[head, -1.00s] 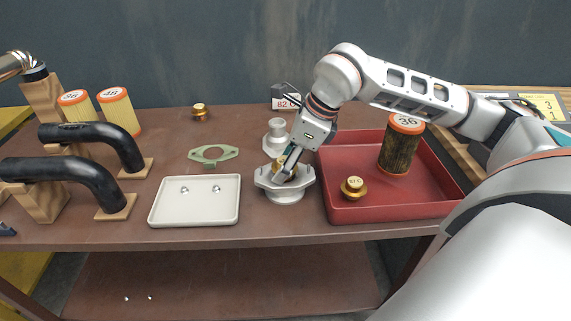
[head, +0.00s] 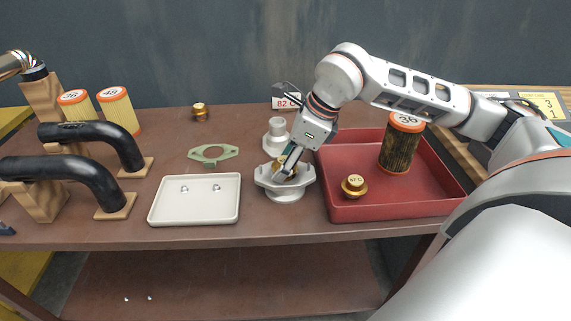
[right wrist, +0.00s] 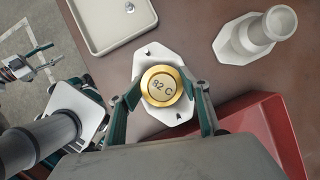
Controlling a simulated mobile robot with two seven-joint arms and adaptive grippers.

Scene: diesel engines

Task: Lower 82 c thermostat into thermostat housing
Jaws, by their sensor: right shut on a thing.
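The gold 82 C thermostat (right wrist: 162,87) is between the fingers of my right gripper (right wrist: 161,103), which is shut on it. Its marked face points up at the right wrist camera. It is over the middle of the pale thermostat housing (right wrist: 180,113) and hides the opening; I cannot tell how far it is inside. In the head view my right gripper (head: 286,171) points down at the housing (head: 283,191), and the thermostat (head: 278,162) is partly covered by the fingers. My left gripper (right wrist: 40,62) shows small at the left of the right wrist view; its jaw state is unclear.
A red tray (head: 395,212) right of the housing holds another gold thermostat (head: 354,187) and a dark filter (head: 399,149). A white dish (head: 195,212) with two small parts is left. Black hoses stand far left.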

